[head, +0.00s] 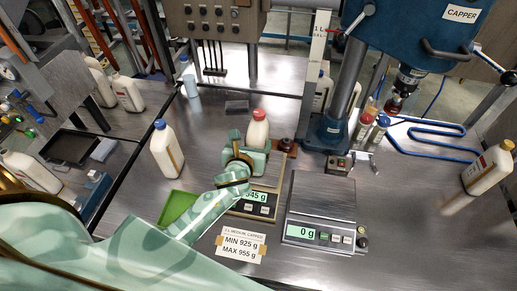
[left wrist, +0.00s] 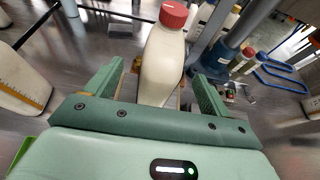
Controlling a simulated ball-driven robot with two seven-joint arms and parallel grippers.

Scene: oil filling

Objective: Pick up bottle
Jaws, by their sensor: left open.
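A white bottle with a red cap (head: 258,130) stands upright on the left scale (head: 240,205), whose display is partly covered by my arm and ends in "45 g". My left gripper (head: 250,146) is right in front of this bottle and hides its lower part. In the left wrist view the red-capped bottle (left wrist: 163,55) stands between the two open fingers of my left gripper (left wrist: 158,72). Gaps show on both sides, so the fingers do not appear to press on it. A blue-capped white bottle (head: 166,150) stands to the left. My right gripper is not in view.
The right scale (head: 320,215) is empty and reads 0 g. A green tray (head: 178,207) and a weight-limit card (head: 240,244) lie near my arm. The blue capper (head: 415,35) stands behind. A yellow-capped bottle (head: 488,168) is at far right.

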